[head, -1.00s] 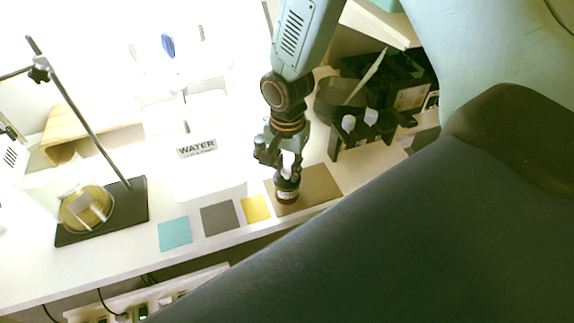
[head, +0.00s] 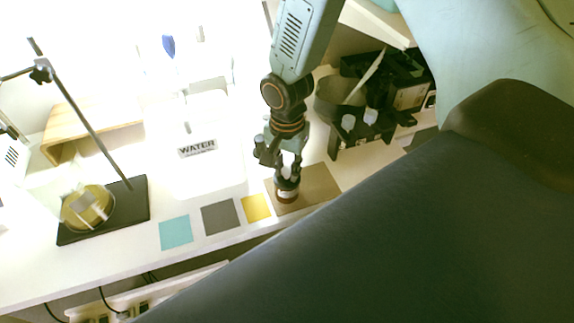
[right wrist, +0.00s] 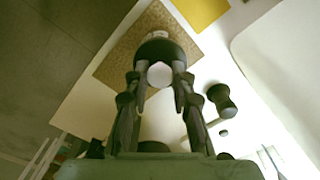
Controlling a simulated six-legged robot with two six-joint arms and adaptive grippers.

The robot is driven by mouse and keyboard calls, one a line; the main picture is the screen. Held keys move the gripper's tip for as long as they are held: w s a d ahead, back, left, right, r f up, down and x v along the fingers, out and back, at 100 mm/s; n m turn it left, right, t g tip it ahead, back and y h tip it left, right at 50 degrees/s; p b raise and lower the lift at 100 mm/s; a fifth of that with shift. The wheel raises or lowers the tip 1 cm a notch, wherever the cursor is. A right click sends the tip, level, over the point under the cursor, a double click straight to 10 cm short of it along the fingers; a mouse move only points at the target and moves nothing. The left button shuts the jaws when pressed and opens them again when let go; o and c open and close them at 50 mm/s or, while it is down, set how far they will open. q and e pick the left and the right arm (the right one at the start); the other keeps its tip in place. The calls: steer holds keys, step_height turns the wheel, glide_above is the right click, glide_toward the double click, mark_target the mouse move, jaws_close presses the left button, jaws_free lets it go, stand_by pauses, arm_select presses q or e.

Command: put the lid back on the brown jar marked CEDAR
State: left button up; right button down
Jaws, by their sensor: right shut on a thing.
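The brown jar (head: 287,195) with a pale label stands on the tan mat in the head view; the label is too small to read. My right gripper (head: 288,173) is directly above the jar, fingers pointing down, shut on the lid. A pale round part (right wrist: 160,74) of what it holds shows between the fingertips (right wrist: 160,82) in the right wrist view. A dark rounded shape (right wrist: 160,48) lies just beyond it. Whether the lid touches the jar's rim cannot be told. My left gripper is not in view.
The tan mat (head: 322,184) lies beside yellow (head: 256,207), grey (head: 220,217) and teal (head: 176,232) squares near the table's front edge. A container marked WATER (head: 205,178) stands left of the jar. A black rack (head: 350,140) stands to the right. A stand (head: 135,205) is at left.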

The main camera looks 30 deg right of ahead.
stand_by(0.3)
steer(key=c, duration=1.1)
jaws_free()
steer(key=shift+o, duration=0.7)
steer(key=o, duration=0.4)
steer(key=shift+r, duration=0.1)
steer(key=shift+r+p, duration=3.45)
steer(key=shift+p, duration=0.05)
steer(key=shift+c, duration=0.5)
